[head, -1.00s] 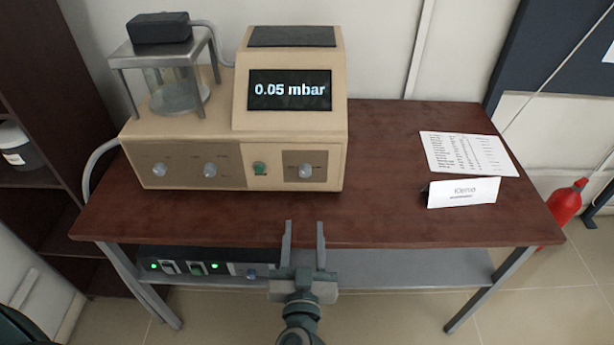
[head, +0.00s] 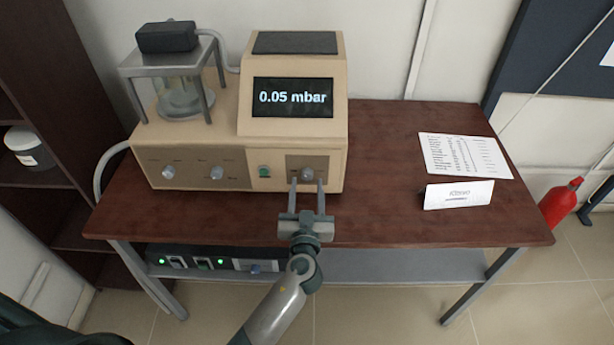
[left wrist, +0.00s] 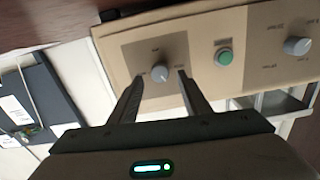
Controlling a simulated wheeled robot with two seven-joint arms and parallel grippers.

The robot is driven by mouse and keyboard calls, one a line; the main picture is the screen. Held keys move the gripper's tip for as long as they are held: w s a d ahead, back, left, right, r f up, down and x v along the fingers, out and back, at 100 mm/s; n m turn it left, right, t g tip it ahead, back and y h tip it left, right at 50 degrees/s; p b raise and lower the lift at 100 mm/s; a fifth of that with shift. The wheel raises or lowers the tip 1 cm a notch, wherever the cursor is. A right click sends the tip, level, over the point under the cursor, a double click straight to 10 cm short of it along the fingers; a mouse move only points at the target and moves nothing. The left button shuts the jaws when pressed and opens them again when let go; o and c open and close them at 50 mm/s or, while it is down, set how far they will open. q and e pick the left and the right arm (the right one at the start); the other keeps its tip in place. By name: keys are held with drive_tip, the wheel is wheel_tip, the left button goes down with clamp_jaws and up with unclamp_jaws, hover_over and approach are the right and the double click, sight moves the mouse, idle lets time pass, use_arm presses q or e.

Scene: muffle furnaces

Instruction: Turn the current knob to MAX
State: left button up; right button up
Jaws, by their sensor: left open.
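The beige sputter-coater-like machine (head: 210,141) stands on the brown table, its screen reading 0.05 mbar. A round grey knob (left wrist: 159,72) sits on the brown panel at the right of its front, beside a green button (left wrist: 224,57); the small labels around it are too blurred to read. My left gripper (head: 307,183) is open at this panel. In the left wrist view its two fingertips (left wrist: 160,75) lie on either side of the knob, with gaps showing; I cannot tell how deep they reach around it. My right gripper is not in view.
Two more knobs (head: 168,172) (head: 216,173) are on the machine's left front. A printed sheet (head: 464,156) and a folded name card (head: 459,195) lie on the table's right. A switch box (head: 216,263) sits on the lower shelf. The table right of the machine is mostly clear.

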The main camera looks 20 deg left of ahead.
sight(307, 175)
use_arm(q)
drive_tip(key=shift+x, duration=1.4)
drive_tip(key=c, duration=1)
drive_tip(key=shift+c, duration=0.2)
drive_tip(key=shift+f, duration=0.1)
